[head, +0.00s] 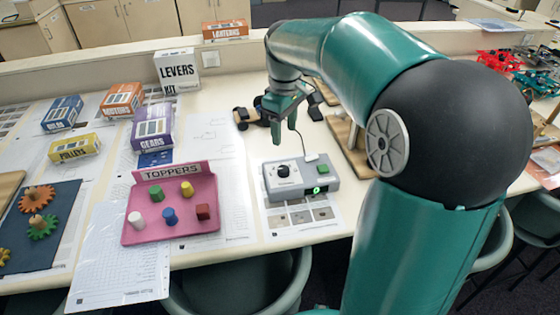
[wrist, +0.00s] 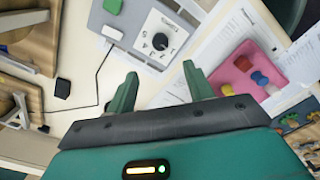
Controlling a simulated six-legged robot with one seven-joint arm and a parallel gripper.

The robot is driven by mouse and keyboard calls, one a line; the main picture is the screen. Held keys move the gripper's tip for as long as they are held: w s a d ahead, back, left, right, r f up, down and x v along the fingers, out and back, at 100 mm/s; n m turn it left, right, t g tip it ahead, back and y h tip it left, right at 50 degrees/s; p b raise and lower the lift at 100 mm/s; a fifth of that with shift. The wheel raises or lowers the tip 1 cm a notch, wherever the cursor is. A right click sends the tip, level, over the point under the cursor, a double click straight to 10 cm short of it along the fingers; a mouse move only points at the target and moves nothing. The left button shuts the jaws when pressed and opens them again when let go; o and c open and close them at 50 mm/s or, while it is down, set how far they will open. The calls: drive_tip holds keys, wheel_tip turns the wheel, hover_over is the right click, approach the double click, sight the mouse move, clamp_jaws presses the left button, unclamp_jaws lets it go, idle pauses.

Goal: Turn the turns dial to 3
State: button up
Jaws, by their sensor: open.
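The turns dial (head: 283,170) is a black round knob on the left of a grey control box (head: 327,186). A green button and a small lit green display, which seems to read 0, are on the box's right part. In the wrist view the dial (wrist: 160,41) shows a white mark, with numbers printed around it; its exact setting is too small to tell. My gripper (head: 284,128) is open and empty, above and behind the box in the head view. In the wrist view its fingers (wrist: 157,88) are apart, and the dial lies beyond them, untouched.
A pink TOPPERS tray (head: 135,232) with several coloured pegs stands left of the box. A small wheeled model (head: 250,117) and wooden boards (head: 350,145) are near my arm.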

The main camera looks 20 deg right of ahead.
sight(283, 169)
wheel_tip(283, 169, down, 13)
drive_tip(key=shift+r, duration=0.15)
drive_tip(key=c, duration=1)
